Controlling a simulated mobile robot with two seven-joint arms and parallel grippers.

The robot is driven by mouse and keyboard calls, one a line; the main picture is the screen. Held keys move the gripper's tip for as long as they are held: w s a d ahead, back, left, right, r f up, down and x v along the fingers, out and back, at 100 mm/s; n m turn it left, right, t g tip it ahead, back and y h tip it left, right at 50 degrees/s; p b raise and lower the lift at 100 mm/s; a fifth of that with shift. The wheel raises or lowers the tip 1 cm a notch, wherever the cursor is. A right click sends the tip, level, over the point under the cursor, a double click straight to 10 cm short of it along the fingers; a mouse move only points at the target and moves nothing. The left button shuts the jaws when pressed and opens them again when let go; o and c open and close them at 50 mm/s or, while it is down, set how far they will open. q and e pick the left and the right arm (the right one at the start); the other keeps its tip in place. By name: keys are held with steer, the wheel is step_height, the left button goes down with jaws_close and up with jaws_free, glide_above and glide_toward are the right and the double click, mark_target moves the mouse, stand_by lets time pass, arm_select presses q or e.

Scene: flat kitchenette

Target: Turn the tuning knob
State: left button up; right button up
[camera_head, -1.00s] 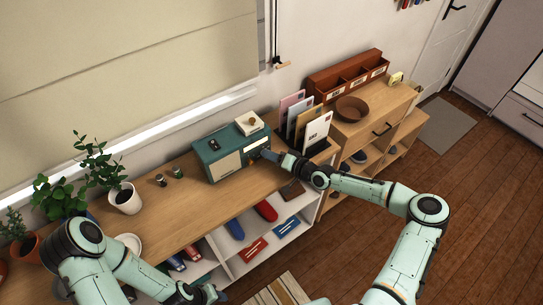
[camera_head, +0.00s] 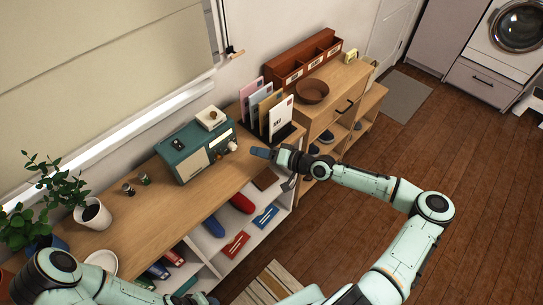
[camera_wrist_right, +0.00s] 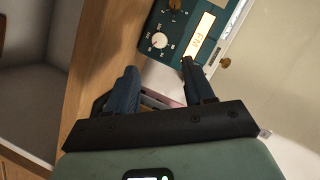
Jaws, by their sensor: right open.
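A teal radio (camera_head: 195,150) with a cream speaker front stands on the wooden sideboard. I cannot read which knob is the tuning one. My right gripper (camera_head: 262,153) is just right of the radio's front, apart from it. In the wrist view its fingers (camera_wrist_right: 160,78) are spread and empty, with the white knob beyond them. My left gripper (camera_head: 197,299) is partly cut off at the bottom edge.
A letter rack (camera_head: 268,115) with envelopes stands close right of the radio, behind my right gripper. A small cream box (camera_head: 211,118) sits on the radio. Small jars (camera_head: 144,179) and potted plants stand to its left. The sideboard top left of the radio is mostly clear.

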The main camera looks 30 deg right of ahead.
steer(key=v, duration=0.3)
steer(key=shift+s+d+r+b, duration=0.1)
steer(key=shift+s+d+b, duration=0.1)
steer(key=shift+s+b, duration=0.1)
stand_by(0.3)
